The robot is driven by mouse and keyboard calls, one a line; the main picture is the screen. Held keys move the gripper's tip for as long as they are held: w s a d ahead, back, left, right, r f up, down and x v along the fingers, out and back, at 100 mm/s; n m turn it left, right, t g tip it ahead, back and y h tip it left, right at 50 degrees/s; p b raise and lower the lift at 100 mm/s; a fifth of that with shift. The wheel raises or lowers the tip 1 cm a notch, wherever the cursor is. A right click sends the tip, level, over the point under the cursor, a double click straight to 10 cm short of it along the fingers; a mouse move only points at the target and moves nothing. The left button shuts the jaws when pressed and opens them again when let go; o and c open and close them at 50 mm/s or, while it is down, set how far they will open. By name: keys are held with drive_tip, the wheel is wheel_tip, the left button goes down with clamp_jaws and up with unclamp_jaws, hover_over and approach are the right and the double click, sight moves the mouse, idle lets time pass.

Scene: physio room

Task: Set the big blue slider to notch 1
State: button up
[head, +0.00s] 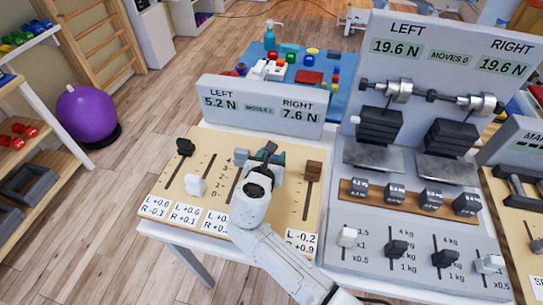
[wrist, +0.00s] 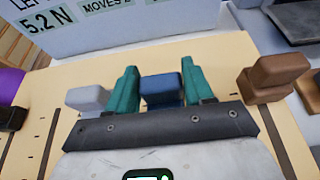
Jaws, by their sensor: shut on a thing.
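The blue slider (wrist: 162,89) stands upright between the two teal fingers of my gripper (wrist: 160,76) in the wrist view. My gripper is shut on it. In the head view my gripper (head: 266,158) is over the upper part of the beige slider panel (head: 215,152), and my wrist hides most of the blue slider and its slot. Notch numbers (head: 222,183) are printed left of my gripper. The slider's exact notch cannot be read.
A pale slider (wrist: 88,99) is close to my left finger, and a brown slider (wrist: 272,78) is to the right. A black slider (head: 185,147) and white slider (head: 195,185) are farther left. A display board (head: 262,107) reading 5.2 N and 7.6 N stands behind.

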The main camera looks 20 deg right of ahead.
clamp_jaws()
drive_tip(key=shift+s+a+r, duration=0.1)
drive_tip(key=shift+s+a, duration=0.1)
drive_tip(key=shift+s, duration=0.1)
drive_tip(key=s+a+p, duration=0.1)
drive_tip(key=s, duration=0.1)
drive_tip(key=s+a+p, duration=0.3)
drive_tip(key=s, duration=0.1)
drive_tip(key=shift+s+a, duration=0.15)
drive_tip(key=shift+a, duration=0.15)
drive_tip(key=shift+s+a, duration=0.15)
drive_tip(key=shift+s, duration=0.1)
drive_tip(key=o, duration=1.2)
unclamp_jaws()
